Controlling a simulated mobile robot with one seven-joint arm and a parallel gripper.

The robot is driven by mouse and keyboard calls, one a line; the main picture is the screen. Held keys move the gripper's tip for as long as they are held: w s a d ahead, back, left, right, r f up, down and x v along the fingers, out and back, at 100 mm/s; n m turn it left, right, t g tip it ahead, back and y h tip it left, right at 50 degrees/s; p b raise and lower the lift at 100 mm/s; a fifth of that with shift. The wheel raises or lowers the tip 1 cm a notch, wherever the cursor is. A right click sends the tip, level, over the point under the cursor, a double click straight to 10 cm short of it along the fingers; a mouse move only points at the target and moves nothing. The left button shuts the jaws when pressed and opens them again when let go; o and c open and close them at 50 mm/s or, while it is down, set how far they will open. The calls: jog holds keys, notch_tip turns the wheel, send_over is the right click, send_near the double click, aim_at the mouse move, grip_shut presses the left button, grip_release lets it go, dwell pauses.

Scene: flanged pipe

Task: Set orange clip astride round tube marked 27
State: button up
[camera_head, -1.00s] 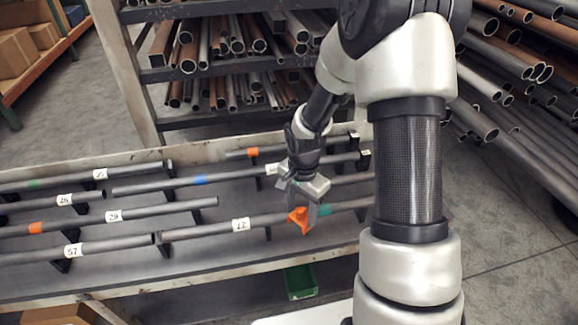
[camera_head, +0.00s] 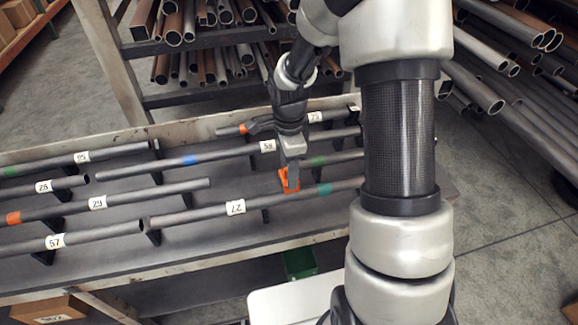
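The orange clip (camera_head: 288,181) is held at the tip of my gripper (camera_head: 291,172), which points down and appears shut on it. The dark grey round tube (camera_head: 192,215) has a white label (camera_head: 235,207) that appears to read 27, turned in the picture, and a teal band (camera_head: 325,188) farther right. The clip is at the far side of this tube or just above it, between label and band. I cannot tell whether it touches the tube. The gripper fingers partly cover the clip.
Other labelled tubes lie in rows on the rack, including one marked 29 (camera_head: 140,198), one marked 57 (camera_head: 95,234) and one with a blue band (camera_head: 150,167). A green bin (camera_head: 299,264) is below the front edge. Pipe shelves (camera_head: 200,42) stand behind.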

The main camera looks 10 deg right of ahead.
jog(key=shift+f+b, duration=1.95)
jog(key=shift+f, duration=0.85)
jog(key=shift+f+b, duration=0.55)
jog(key=shift+b, duration=0.05)
jog(key=o, duration=1.2)
notch_tip(320, 180, up, 18)
jog(key=shift+f+p, duration=0.25)
jog(key=shift+p, duration=0.9)
